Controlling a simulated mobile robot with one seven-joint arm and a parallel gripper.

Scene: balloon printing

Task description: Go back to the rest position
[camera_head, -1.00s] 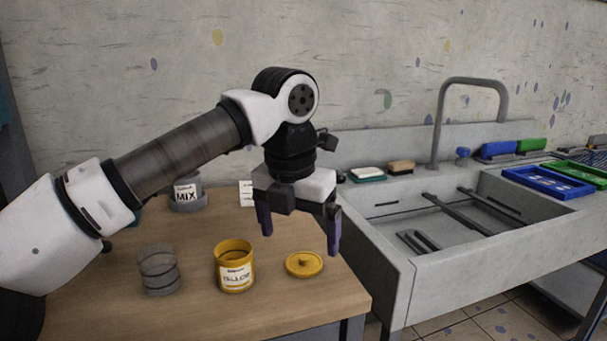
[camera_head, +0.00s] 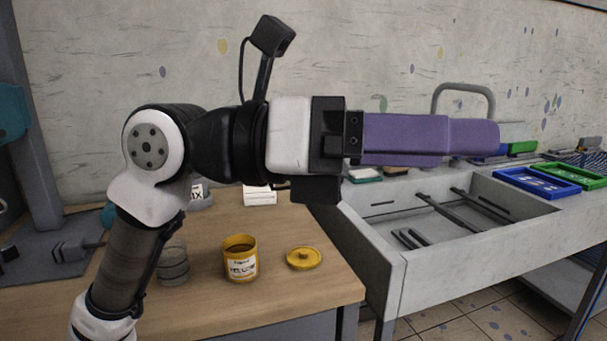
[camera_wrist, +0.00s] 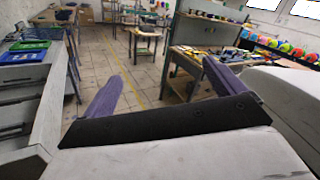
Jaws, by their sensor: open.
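My gripper (camera_head: 430,138) is raised above the table and points level to the right in the head view, its purple fingers in front of the wall and sink. In the wrist view my gripper (camera_wrist: 160,88) has its two purple fingers wide apart with nothing between them. The arm is folded up at the left of the head view. An open yellow jar (camera_head: 240,259) with a label stands on the wooden table, and its yellow lid (camera_head: 303,259) lies flat to the right of it.
A grey ribbed cup (camera_head: 173,266) stands left of the jar. A container marked MIX is partly hidden behind my arm. A sink (camera_head: 425,270) adjoins the table, with blue (camera_head: 525,184) and green (camera_head: 574,176) frames at its far end. The wrist view shows open floor (camera_wrist: 140,85) between tables.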

